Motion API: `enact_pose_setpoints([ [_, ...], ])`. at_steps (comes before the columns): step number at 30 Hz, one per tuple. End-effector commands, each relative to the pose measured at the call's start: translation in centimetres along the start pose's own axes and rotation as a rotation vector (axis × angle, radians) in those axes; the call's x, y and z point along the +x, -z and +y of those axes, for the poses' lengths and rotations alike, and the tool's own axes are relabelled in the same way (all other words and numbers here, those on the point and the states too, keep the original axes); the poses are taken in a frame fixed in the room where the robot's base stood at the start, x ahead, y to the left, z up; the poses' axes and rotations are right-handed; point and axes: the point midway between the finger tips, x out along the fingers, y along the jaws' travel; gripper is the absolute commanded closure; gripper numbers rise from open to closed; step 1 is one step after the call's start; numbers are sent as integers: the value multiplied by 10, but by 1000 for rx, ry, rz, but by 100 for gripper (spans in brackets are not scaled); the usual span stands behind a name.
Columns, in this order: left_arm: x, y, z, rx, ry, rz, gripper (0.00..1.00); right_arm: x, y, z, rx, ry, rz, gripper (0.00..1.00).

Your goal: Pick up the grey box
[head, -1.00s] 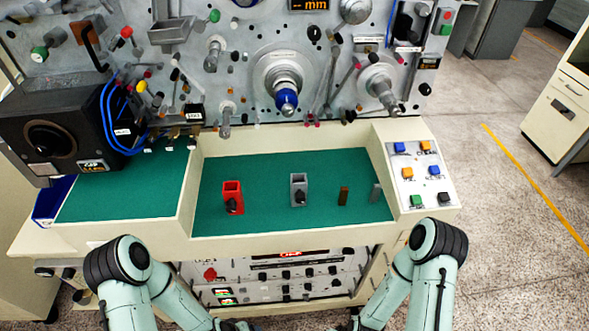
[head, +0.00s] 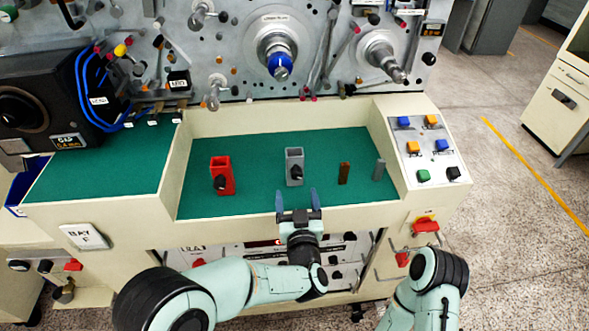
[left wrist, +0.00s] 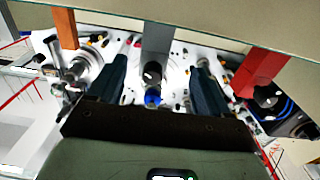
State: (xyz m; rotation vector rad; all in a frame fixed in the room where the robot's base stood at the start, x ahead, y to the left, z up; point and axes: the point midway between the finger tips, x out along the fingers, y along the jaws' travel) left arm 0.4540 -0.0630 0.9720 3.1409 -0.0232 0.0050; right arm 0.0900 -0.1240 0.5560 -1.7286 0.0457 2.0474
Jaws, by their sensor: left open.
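The grey box (head: 290,168) stands upright on the green mat in the recessed tray, with a black knob on its front. In the left wrist view the grey box (left wrist: 156,42) shows between the two fingers, beyond them. My left gripper (head: 297,203) is open and empty at the tray's front edge, just in front of the box and apart from it. Its dark fingers (left wrist: 160,72) point toward the box in the wrist view. My right arm is low at the lower right of the head view; its gripper does not show.
A red box (head: 227,178) stands left of the grey box. A small brown block (head: 344,173) and a thin grey block (head: 379,170) stand to the right. The tray's front wall (head: 225,228) is a raised edge. A button panel (head: 432,160) lies at the right.

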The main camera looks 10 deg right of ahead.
Motion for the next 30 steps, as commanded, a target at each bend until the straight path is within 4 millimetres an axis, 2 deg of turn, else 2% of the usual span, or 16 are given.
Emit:
enact_pose_setpoints([
  [3,23,1,-1,0,2,0,21,-5,0,-2,0,1,1,57],
  [11,44,0,1,1,-2,-1,21,-8,1,-3,-1,1,3,57],
  [21,88,2,6,1,-1,-1,21,-22,2,-9,-3,3,8,57],
  [29,92,1,6,1,-3,-2,21,-22,2,-8,-3,3,8,57],
  [30,92,1,6,1,-3,-2,25,-22,2,-8,-3,3,8,57],
])
